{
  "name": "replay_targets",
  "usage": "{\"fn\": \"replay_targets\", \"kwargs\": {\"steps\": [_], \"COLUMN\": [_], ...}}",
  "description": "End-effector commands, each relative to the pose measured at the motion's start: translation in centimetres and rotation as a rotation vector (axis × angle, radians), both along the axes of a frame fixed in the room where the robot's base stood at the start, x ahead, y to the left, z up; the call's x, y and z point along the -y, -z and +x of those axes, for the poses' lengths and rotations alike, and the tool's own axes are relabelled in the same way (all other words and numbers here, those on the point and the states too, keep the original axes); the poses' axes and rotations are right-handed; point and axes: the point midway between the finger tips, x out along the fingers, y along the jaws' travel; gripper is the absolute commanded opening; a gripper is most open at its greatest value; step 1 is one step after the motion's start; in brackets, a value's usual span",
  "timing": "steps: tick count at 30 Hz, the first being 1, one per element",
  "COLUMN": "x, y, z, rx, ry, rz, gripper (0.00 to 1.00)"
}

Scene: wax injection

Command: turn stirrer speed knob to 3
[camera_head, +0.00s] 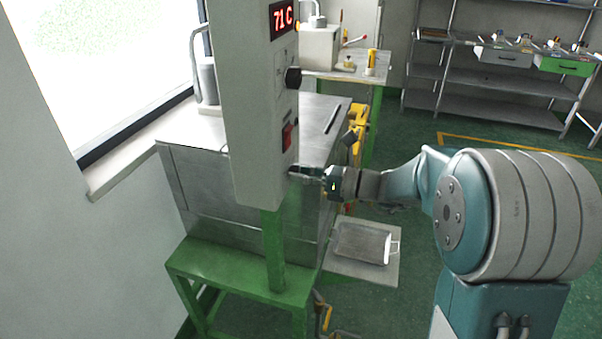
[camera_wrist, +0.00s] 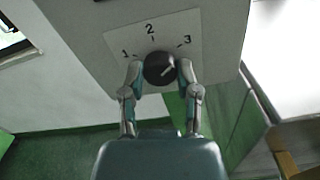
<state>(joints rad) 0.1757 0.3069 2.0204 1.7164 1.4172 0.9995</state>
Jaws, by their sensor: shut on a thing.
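The stirrer speed knob (camera_wrist: 158,68) is round and black on a pale dial plate marked 1, 2 and 3 in the wrist view. A short light mark shows on the right part of its face; which number it points to is unclear. My gripper (camera_wrist: 159,72) is shut on the knob, one finger on each side. In the head view, my gripper (camera_head: 300,173) meets the lower edge of the grey control box (camera_head: 250,110), and the knob cannot be made out there.
The box also carries a red 71 C display (camera_head: 283,17), another black knob (camera_head: 293,77) and a red switch (camera_head: 287,137). A metal tank (camera_head: 205,180) stands behind it on a green stand (camera_head: 240,275). A tray (camera_head: 362,243) lies below my gripper.

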Motion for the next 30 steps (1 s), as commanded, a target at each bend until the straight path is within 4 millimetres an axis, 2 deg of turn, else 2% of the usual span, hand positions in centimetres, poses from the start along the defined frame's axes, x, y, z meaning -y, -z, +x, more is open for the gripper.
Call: {"fn": "replay_targets", "kwargs": {"steps": [9, 24, 25, 26, 27, 30], "x": [0.07, 0.11, 0.12, 0.11, 0.10, 0.08], "y": [-0.20, -0.27, -0.27, -0.26, -0.24, -0.18], "z": [0.21, 0.25, 0.26, 0.25, 0.23, 0.18], "rx": [-0.091, -0.105, -0.105, -0.104, -0.105, -0.105], "ry": [0.006, 0.008, 0.008, 0.007, 0.007, 0.006], "rz": [0.040, 0.048, 0.048, 0.047, 0.047, 0.046], "gripper": [0.00, 0.00, 0.55, 0.68, 0.76, 0.76]}}
